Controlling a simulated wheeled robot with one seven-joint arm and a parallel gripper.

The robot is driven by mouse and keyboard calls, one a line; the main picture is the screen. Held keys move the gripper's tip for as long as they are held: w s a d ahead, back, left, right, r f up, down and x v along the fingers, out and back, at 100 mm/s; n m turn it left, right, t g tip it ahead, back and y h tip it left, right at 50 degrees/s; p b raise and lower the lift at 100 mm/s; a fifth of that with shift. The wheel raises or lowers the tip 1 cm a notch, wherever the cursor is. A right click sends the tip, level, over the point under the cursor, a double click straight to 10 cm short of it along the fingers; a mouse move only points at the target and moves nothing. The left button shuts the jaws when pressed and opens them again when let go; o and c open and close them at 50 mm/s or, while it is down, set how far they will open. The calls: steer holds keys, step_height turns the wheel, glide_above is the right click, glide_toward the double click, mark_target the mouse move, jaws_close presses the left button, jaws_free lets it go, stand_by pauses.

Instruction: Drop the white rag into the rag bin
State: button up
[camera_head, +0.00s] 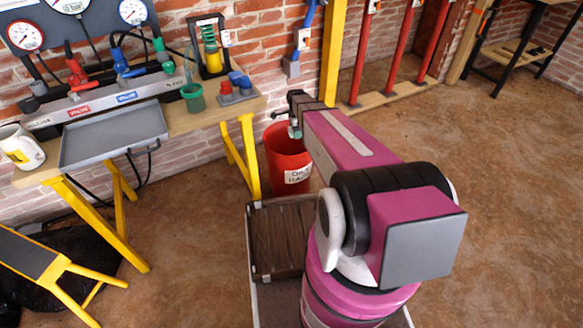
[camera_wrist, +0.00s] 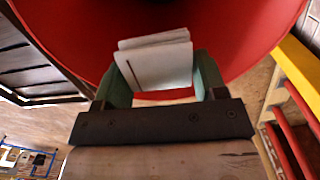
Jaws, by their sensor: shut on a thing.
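The white rag (camera_wrist: 155,66) shows in the wrist view as a folded pale pad between the two green fingers of my gripper (camera_wrist: 162,80). My gripper is shut on it. The red rag bin (camera_head: 284,150) stands on the floor beside the workbench, with a white label on its front. In the head view my gripper (camera_head: 294,128) is over the bin's rim area, and I cannot make out the rag there. The red bin (camera_wrist: 235,30) fills the top of the wrist view behind the rag. The bin's inside is mostly hidden in the head view by my arm.
A yellow post (camera_head: 332,50) and red pipes stand behind. The floor at right is clear.

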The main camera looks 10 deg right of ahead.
steer(key=shift+f, duration=1.05)
steer(key=o, duration=1)
steer(key=shift+o, duration=0.2)
steer(key=shift+r, duration=0.15)
step_height(320, 180, up, 11)
steer(key=shift+f, duration=0.2)
